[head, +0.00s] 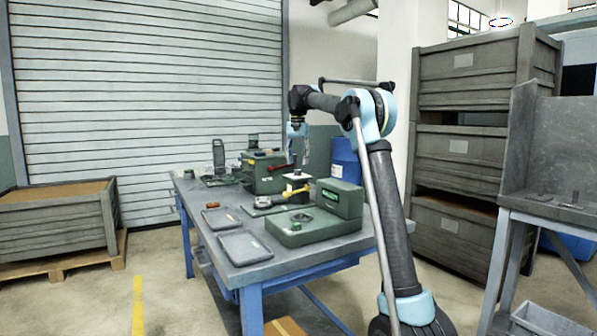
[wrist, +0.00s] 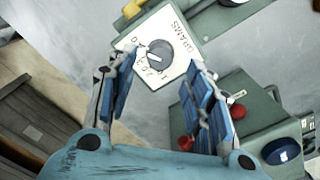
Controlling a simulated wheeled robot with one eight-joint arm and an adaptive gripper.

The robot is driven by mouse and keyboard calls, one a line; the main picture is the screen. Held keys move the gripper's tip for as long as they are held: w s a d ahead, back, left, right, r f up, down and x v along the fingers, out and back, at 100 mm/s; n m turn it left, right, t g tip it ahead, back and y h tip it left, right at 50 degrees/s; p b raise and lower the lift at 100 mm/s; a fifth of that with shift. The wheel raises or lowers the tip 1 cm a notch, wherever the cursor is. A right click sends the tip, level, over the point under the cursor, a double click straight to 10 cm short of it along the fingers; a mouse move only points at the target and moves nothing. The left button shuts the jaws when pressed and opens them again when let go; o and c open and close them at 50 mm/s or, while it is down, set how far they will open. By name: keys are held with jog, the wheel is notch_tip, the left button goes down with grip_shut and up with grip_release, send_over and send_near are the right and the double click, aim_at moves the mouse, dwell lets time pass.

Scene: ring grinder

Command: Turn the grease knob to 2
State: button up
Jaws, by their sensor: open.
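The grease knob (wrist: 160,53) is a round dark grey dial on a white plate marked GRAMS (wrist: 182,48) with numbers around it, seen tilted in the wrist view. A pale pointer mark shows on its lower left part, toward the numbered side; I cannot tell the exact number it marks.
In the wrist view a green box with red knobs (wrist: 186,143) and a blue button (wrist: 281,151) lies at lower right. In the head view the table (head: 232,270) also holds a green machine base (head: 313,228), a dark tray (head: 244,247) and a green box (head: 264,171).

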aim_at(298, 172)
jog(key=shift+f, duration=2.15)
jog(key=c, duration=1)
